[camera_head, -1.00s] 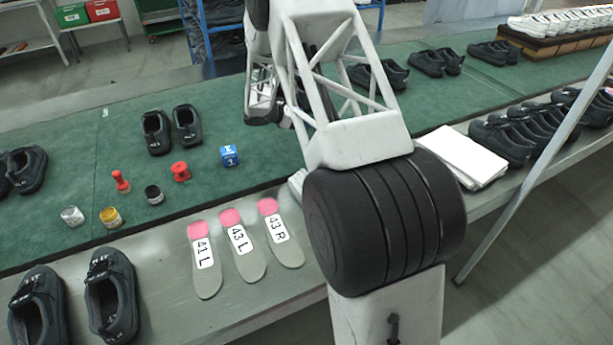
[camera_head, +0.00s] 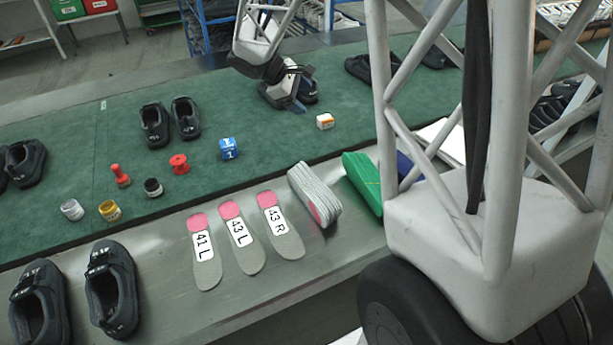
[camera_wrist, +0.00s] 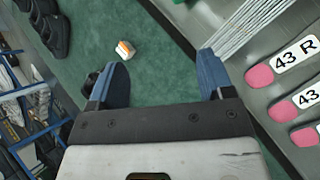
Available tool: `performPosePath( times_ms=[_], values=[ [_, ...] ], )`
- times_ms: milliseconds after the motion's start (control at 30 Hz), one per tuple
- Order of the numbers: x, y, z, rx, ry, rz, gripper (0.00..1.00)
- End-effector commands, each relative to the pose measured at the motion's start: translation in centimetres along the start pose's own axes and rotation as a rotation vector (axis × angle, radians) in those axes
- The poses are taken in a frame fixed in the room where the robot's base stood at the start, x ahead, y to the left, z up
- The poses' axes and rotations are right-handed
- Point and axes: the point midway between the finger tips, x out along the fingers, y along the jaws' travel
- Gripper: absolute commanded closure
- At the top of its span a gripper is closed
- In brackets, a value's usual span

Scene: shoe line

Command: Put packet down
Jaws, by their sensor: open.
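A small white-and-orange packet (camera_head: 325,121) lies on the green mat, right of the blue cube. It also shows in the wrist view (camera_wrist: 125,48), ahead of the left finger and apart from it. My gripper (camera_head: 297,92) is above the mat at the back, left of and behind the packet in the head view. In the wrist view my gripper (camera_wrist: 164,74) has its two blue fingers wide apart with nothing between them. A dark pair of shoes (camera_head: 276,95) is partly hidden behind my gripper.
A blue cube (camera_head: 228,148), a red spool (camera_head: 179,164) and several small jars stand left on the mat. Labelled insoles (camera_head: 237,240), a grey striped stack (camera_head: 314,194) and a green block (camera_head: 363,182) lie along the front metal ledge. Mat around the packet is clear.

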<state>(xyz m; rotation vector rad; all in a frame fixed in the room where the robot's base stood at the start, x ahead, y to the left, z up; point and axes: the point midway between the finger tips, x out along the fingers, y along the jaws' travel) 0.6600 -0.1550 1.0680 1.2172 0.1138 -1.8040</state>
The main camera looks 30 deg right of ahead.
Motion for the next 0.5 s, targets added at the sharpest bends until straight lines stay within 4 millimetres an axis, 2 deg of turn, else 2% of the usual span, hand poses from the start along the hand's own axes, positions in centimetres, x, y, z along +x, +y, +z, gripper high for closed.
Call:
performPosePath(
  times_ms=[200, 500],
  values=[
    [-3.3, -4.1, 3.9, 0.134, 0.087, -0.057, 0.26],
    [-6.8, -10.1, 8.5, 0.316, 0.203, -0.149, 0.26]
  ],
)
